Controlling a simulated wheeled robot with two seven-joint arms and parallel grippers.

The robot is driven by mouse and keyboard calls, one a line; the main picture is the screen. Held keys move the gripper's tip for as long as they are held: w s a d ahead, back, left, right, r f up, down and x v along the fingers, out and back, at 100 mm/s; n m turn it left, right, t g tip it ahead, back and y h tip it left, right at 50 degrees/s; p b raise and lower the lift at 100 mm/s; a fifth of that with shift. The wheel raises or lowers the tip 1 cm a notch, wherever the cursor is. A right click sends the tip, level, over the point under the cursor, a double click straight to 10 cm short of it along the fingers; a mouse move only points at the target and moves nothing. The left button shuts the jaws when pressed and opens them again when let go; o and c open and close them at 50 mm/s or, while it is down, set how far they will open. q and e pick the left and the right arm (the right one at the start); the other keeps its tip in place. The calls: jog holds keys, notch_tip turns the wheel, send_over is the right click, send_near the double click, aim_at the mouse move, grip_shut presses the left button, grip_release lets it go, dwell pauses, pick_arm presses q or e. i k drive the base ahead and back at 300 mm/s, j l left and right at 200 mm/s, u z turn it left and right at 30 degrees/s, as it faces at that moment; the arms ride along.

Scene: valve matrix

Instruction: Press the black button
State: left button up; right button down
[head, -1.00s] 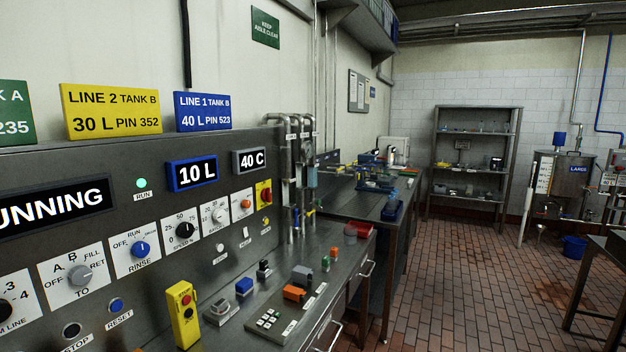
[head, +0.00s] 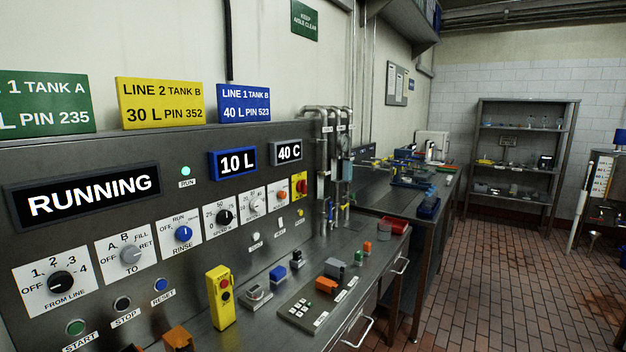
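A black round button (head: 123,303) sits on the grey control panel, above the label STOP. A green button (head: 75,327) above the label START is to its left and lower. A blue button (head: 161,285) above the label RESET is to its right. Neither of my grippers is in the head view, so nothing is seen touching the black button.
The panel (head: 45,158) carries several selector knobs and a RUNNING display (head: 88,194). A yellow pendant box (head: 220,297) with red buttons stands on the bench to the right. An orange object (head: 178,338) is at the bottom edge. Brick floor (head: 480,290) is clear at right.

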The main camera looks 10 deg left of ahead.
aim_at(124, 303)
jog(key=u, duration=1.45)
